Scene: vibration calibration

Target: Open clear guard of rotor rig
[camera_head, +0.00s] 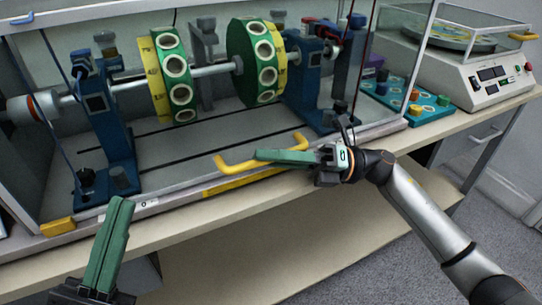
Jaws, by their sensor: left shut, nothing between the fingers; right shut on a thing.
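The rotor rig has two green-and-yellow discs (257,62) on a shaft between blue pedestals (108,135). The clear guard (420,62) encloses it and appears down, its lower edge near the bench front. A yellow handle (232,167) sticks out low at the guard's front. My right gripper (262,155) reaches in from the right and is shut on this handle; its green fingers lie across the bar and hide part of it. My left gripper (122,203) is shut and empty at the lower left, fingers pointing up, in front of the bench edge and apart from the guard.
A white balance-like machine (492,88) with a clear cover stands at the right. A blue tray of colored knobs (425,105) sits between it and the rig. A yellow block (58,227) is at the rig's front left corner. The space before the bench is open.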

